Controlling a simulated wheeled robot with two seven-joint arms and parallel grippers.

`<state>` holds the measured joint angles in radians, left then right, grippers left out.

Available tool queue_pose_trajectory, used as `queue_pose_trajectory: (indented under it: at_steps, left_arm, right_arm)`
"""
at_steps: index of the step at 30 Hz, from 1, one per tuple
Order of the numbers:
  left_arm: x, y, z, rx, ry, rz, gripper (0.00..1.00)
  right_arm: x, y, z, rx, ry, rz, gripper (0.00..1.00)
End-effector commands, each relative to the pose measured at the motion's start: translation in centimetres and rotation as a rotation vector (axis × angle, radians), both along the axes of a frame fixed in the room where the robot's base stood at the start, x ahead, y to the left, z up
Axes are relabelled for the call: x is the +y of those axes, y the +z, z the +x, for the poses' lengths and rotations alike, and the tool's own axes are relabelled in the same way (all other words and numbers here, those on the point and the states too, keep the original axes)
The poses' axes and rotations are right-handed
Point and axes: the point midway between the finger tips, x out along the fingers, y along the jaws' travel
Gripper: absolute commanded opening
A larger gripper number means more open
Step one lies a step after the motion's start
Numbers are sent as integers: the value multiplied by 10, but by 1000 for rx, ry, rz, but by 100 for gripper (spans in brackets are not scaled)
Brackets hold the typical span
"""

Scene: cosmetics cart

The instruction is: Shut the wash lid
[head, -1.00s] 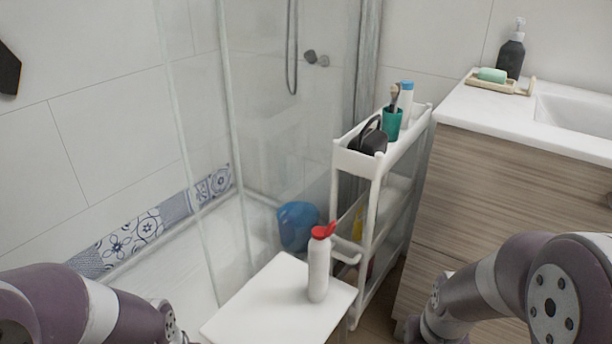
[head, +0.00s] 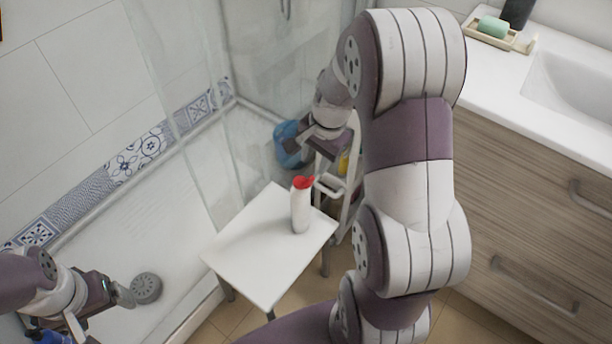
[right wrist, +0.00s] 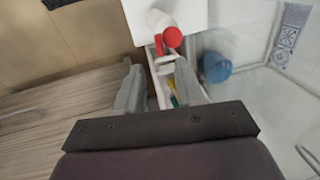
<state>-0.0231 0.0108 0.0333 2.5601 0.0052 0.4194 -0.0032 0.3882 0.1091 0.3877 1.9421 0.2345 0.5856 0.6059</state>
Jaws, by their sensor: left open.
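The wash bottle (head: 299,212) is white and stands upright on a white stool. Its red lid (head: 302,182) has a flap sticking out to the right, so it looks open. In the right wrist view the red lid (right wrist: 172,37) and white bottle body (right wrist: 157,19) are beyond the fingertips. My right gripper (right wrist: 158,82) is open and empty. In the head view it hangs above and behind the bottle, apart from it, partly hidden by my right arm. My left gripper (head: 98,308) is open at the lower left, far from the bottle.
The white stool (head: 240,250) is otherwise bare. A white cart (head: 330,185) stands behind it, largely hidden by my right arm. A blue bucket (head: 287,145) is behind the stool. The glass shower screen is left, the wooden vanity (head: 530,220) right.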

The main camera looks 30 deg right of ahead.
Motion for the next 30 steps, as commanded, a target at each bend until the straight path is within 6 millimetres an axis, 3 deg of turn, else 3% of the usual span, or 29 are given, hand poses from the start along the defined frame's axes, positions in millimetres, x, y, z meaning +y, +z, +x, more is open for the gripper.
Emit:
queue_pose_trajectory:
  at_steps: [1,3,9,20,21,24,30]
  left_arm:
    - [0,-10,0,0,0,0,81]
    - [0,-16,0,0,0,0,81]
    - [0,-27,0,0,0,0,81]
    - [0,-28,0,0,0,0,81]
    - [0,-28,0,0,0,0,81]
    - [0,-28,0,0,0,0,81]
    - [0,-26,0,0,0,0,81]
  right_arm:
    - [1,-19,1,4,1,2,38]
    - [3,-36,4,3,2,0,38]
    - [5,-71,12,1,3,-1,38]
    - [6,-79,14,-2,4,-1,38]
    - [6,-79,14,-2,4,-1,34]
    - [6,-79,14,-1,4,-2,2]
    - [6,-78,14,0,4,-2,0]
